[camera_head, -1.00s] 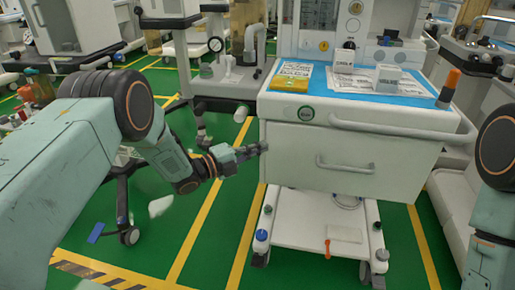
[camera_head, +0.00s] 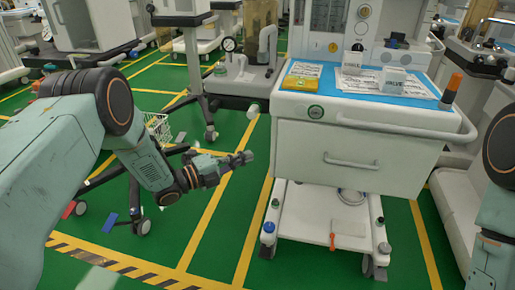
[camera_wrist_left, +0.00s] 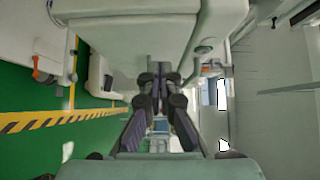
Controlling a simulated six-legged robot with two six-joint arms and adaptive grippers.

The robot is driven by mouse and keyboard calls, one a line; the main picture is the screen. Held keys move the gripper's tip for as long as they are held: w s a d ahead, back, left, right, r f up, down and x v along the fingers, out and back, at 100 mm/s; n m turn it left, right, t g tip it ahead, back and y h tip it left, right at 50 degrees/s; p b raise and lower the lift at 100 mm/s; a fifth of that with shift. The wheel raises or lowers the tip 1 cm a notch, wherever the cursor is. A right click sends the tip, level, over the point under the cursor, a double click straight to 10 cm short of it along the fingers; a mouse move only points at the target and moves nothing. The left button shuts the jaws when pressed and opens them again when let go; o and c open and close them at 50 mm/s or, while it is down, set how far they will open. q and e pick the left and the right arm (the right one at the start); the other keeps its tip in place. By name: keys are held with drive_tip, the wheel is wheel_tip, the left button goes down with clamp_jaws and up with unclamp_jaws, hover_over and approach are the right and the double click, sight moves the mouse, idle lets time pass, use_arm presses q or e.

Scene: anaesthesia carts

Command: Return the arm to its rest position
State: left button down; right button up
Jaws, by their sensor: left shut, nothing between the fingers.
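My left arm comes in from the left in the head view, and its gripper (camera_head: 240,158) is shut and empty. It is in the air left of the white cart's drawer front, apart from it. The fingers also show in the left wrist view (camera_wrist_left: 160,75), close together at their tips. The white anaesthesia cart (camera_head: 350,160) stands right of the gripper, its drawer closed. Part of my right arm shows at the right edge; its gripper is out of view.
The cart's blue top (camera_head: 335,80) carries a yellow packet (camera_head: 303,72), printed sheets and two small white boxes. An orange-capped item (camera_head: 451,90) stands at its right corner. A wire basket (camera_head: 158,127) is behind my left arm. Green floor is open below the gripper.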

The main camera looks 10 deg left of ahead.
use_arm(q)
drive_tip(key=s+a+f+n+g+y+p, duration=0.1)
drive_tip(key=s+a+f+n+g+y, duration=0.25)
drive_tip(key=s+f+n+y, duration=0.95)
drive_tip(key=s+n+g+p, duration=0.3)
drive_tip(key=s+n+g, duration=0.6)
drive_tip(key=s, duration=2.2)
drive_tip(key=n, duration=0.5)
drive_tip(key=shift+s+a, duration=0.2)
